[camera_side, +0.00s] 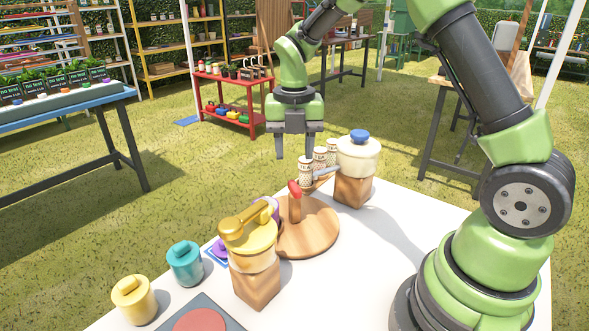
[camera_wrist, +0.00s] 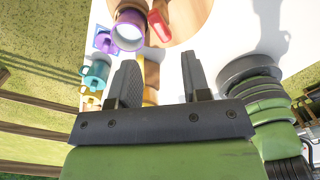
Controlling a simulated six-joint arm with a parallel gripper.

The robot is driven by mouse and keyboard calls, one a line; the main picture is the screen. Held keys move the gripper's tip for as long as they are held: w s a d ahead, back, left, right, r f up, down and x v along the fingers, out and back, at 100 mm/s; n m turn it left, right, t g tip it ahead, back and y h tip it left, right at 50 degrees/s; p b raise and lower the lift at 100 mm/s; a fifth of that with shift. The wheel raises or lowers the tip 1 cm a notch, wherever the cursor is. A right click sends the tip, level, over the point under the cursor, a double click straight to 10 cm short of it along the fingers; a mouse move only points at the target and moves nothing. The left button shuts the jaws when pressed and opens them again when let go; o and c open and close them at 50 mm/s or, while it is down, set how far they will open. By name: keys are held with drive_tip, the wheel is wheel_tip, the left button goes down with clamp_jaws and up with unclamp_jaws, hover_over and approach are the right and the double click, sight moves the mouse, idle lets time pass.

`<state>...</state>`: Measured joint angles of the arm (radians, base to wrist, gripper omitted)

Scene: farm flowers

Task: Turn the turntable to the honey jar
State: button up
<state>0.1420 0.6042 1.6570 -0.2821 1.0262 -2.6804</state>
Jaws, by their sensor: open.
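The turntable (camera_side: 318,235) is a round wooden disc on the white table, with an upright wooden peg with a red top (camera_side: 294,188). Part of it shows at the top of the wrist view (camera_wrist: 190,14), with the red top (camera_wrist: 160,25). My gripper (camera_side: 294,152) hangs fingers down beyond the turntable, above and apart from it. Its fingers are spread with nothing held; they also show in the wrist view (camera_wrist: 158,62). Several small patterned jars (camera_side: 320,159) stand behind the peg. I cannot tell which jar is the honey jar.
A cream pot with blue knob (camera_side: 357,152) stands on a wooden block at the back. A yellow-lidded pot with crank (camera_side: 249,240) stands in front left, partly hiding a purple mug (camera_wrist: 127,32).

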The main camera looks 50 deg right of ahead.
sight(295, 185)
drive_tip(key=m, duration=0.6)
drive_tip(key=shift+r, duration=0.25)
drive_tip(key=m, duration=0.3)
drive_tip(key=shift+r+m, duration=0.1)
drive_tip(key=shift+m, duration=0.3)
drive_tip(key=m, duration=0.6)
drive_tip(key=shift+r, duration=0.25)
drive_tip(key=m, duration=0.3)
drive_tip(key=shift+r, duration=0.1)
wheel_tip(295, 185, down, 9)
drive_tip(key=m, duration=1.3)
clamp_jaws()
